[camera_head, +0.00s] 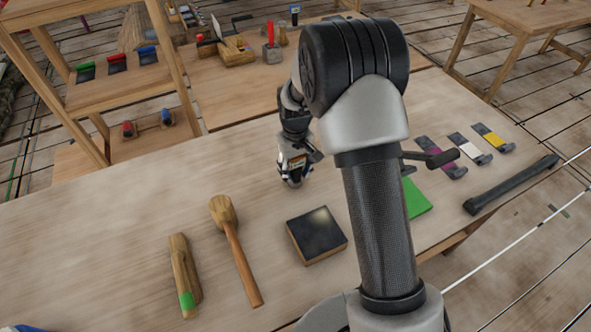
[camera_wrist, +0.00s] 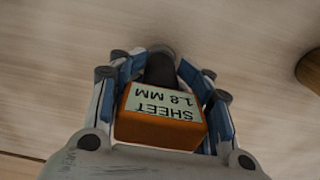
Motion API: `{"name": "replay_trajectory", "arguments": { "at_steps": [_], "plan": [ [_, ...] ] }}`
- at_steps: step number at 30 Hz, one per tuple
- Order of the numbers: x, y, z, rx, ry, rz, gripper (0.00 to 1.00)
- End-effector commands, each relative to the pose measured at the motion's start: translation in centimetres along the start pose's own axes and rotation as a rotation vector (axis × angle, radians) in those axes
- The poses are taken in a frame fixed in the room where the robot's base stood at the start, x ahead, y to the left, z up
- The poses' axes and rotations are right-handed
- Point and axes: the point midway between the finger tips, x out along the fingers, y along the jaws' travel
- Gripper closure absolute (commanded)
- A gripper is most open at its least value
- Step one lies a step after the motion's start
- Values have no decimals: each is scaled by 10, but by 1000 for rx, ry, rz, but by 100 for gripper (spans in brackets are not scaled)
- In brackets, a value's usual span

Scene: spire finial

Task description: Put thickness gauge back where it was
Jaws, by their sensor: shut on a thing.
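The thickness gauge (camera_wrist: 160,115) is an orange block with a pale label reading "SHEET 1.8 MM" and a dark rounded end. In the wrist view it lies between the blue-padded fingers of my gripper (camera_wrist: 158,72), which is shut on it. In the head view my gripper (camera_head: 296,168) is over the middle of the wooden workbench (camera_head: 110,235), behind the black-topped block. The gauge is mostly hidden by the fingers there. I cannot tell whether it touches the bench.
A mallet (camera_head: 233,240), a green-ended wooden tool (camera_head: 185,275) and a black-topped block (camera_head: 317,235) lie nearer the front. A green sheet (camera_head: 416,198), several coloured tags and a dark bar (camera_head: 510,185) lie right. A shelf (camera_head: 110,88) stands back left. Bench left is clear.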

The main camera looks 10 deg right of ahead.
Motion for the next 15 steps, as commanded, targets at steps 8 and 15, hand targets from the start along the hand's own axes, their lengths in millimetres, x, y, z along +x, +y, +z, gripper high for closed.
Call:
{"name": "replay_trajectory", "arguments": {
  "at_steps": [8,15],
  "plan": [
    [3,0,0,0,0,0,47],
    [3,0,0,0,-1,0,34]
  ]
}}
